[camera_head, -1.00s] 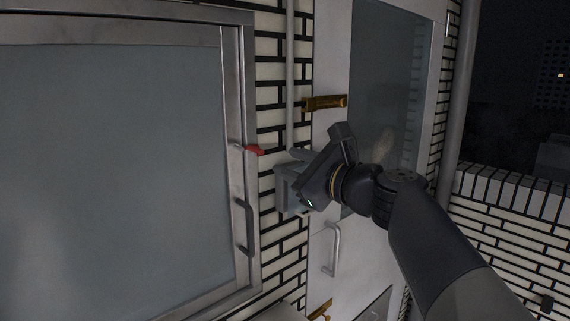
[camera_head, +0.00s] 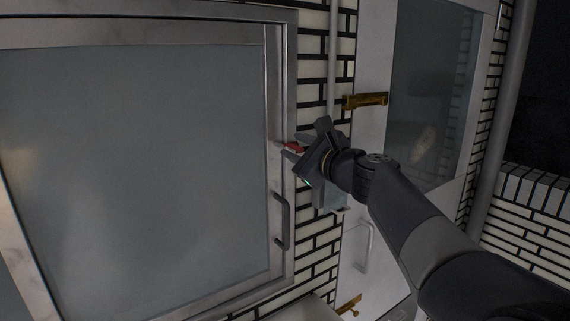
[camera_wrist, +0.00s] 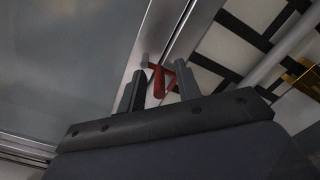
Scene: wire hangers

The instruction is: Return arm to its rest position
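My gripper (camera_head: 291,151) is at the right edge of a framed glass door, in front of the strip of tiled wall. In the wrist view, its two fingers (camera_wrist: 160,90) stand apart, with a small red handle (camera_wrist: 158,80) seen between or just beyond them. I cannot tell whether the fingers touch it. The red handle also shows in the head view (camera_head: 294,147), partly hidden by my gripper. My arm reaches in from the lower right.
The large glass door (camera_head: 140,170) fills the left and has a dark pull handle (camera_head: 280,222). A white door (camera_head: 371,150) with a brass latch (camera_head: 365,100) and a pale handle (camera_head: 364,246) stands right. A vertical pipe (camera_head: 333,60) runs between them.

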